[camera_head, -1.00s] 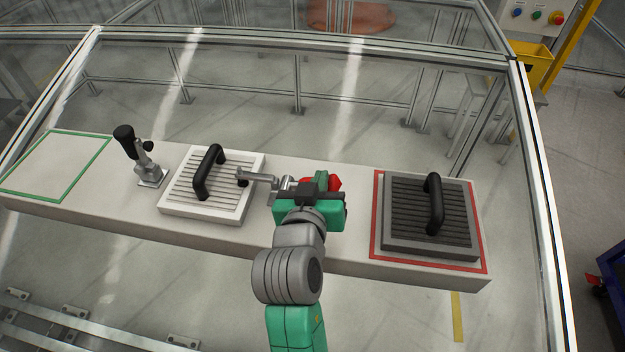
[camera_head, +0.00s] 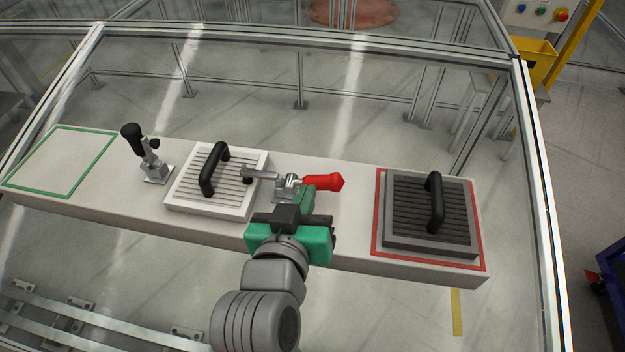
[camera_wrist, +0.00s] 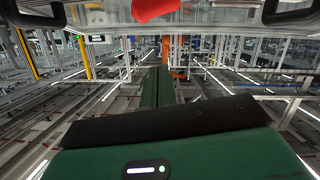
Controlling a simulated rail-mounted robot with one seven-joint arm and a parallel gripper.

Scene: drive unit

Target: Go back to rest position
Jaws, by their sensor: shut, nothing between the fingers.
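My gripper (camera_head: 306,194) is in front of the toggle clamp with the red handle (camera_head: 323,182) in the head view. In the wrist view my gripper's green fingers (camera_wrist: 158,74) are together with nothing between them. The red handle (camera_wrist: 155,8) shows at the top edge of the wrist view, apart from the fingers. The clamp's metal arm (camera_head: 262,174) reaches left to the white ribbed plate (camera_head: 205,204) with a black handle. My gripper hides part of the clamp's base in the head view.
A dark ribbed plate (camera_head: 408,220) with a black handle sits in the red frame (camera_head: 377,235) at right. A second clamp with an upright black handle (camera_head: 132,140) stands left of the white plate. The green frame (camera_head: 62,160) is empty. Glass panels and metal rails surround the bench.

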